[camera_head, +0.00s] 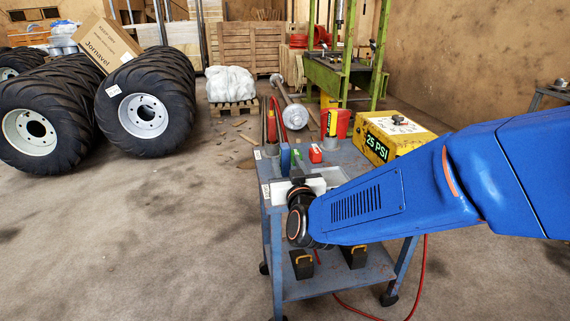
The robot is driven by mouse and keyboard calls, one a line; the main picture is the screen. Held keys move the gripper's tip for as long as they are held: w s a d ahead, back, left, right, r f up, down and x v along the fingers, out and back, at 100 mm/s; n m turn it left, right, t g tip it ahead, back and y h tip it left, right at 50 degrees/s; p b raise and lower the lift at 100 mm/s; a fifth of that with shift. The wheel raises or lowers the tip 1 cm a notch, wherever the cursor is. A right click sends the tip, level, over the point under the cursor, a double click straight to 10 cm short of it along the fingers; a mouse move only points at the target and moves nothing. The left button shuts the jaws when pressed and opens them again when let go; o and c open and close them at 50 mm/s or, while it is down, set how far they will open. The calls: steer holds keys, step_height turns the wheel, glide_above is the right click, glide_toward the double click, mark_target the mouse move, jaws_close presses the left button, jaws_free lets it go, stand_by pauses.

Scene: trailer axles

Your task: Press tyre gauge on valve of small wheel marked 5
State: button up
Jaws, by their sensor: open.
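My gripper (299,166) is over the tool trolley (340,283), at the end of my blue arm. It is open. Its fingers are small and partly hidden by the wrist, and I cannot tell whether anything is between them. A blue and green item (285,158) stands right beside the fingers; I cannot tell what it is. I cannot make out a tyre gauge for certain. No small wheel marked 5 is readable. Large tractor-type wheels stand at the left, one with a white label on its tyre (146,107). Their valves are too small to see.
A yellow box reading "25 PSI" (376,149) sits on the trolley's right. A small red item (315,154) and a red-yellow cylinder (332,124) are behind my gripper. An axle with a hub (294,116) lies beyond. A red hose trails on the floor. Floor at left front is clear.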

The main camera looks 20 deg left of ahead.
steer(key=x, duration=0.5)
steer(key=shift+a+f, duration=0.1)
steer(key=shift+f, duration=0.1)
steer(key=shift+s, duration=0.1)
jaws_close()
